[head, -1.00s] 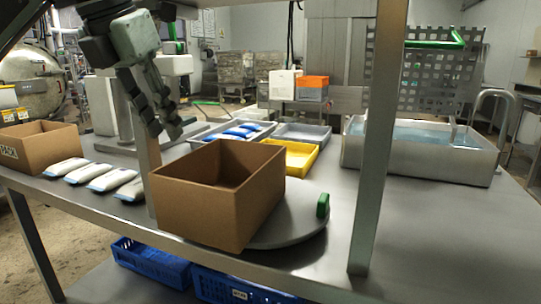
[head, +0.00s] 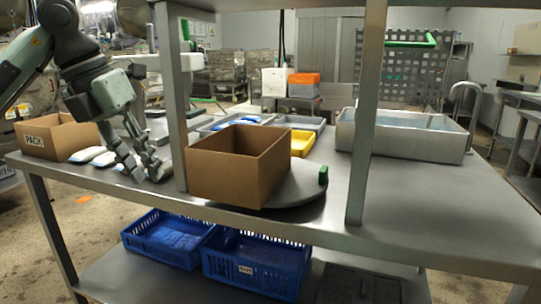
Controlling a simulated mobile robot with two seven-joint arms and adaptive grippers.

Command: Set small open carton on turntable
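An open brown carton (head: 222,180) stands upright on the round grey turntable (head: 302,188), covering its left part. The turntable has a green block (head: 323,175) at its right rim. A second open brown carton (head: 75,140), with a PACK label, stands at the far left of the table. My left gripper (head: 148,173) points down, open and empty, just left of a table post and apart from the carton on the turntable. White pouches (head: 90,154) lie between the PACK carton and my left gripper, which partly hides them. My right gripper is not in view.
Steel posts (head: 368,120) rise from the metal table (head: 415,195). Behind the turntable are a yellow tray (head: 302,144) and grey trays (head: 300,123). A water-filled sink (head: 400,140) stands at right. Blue crates (head: 255,262) sit on the lower shelf. The table's right front is clear.

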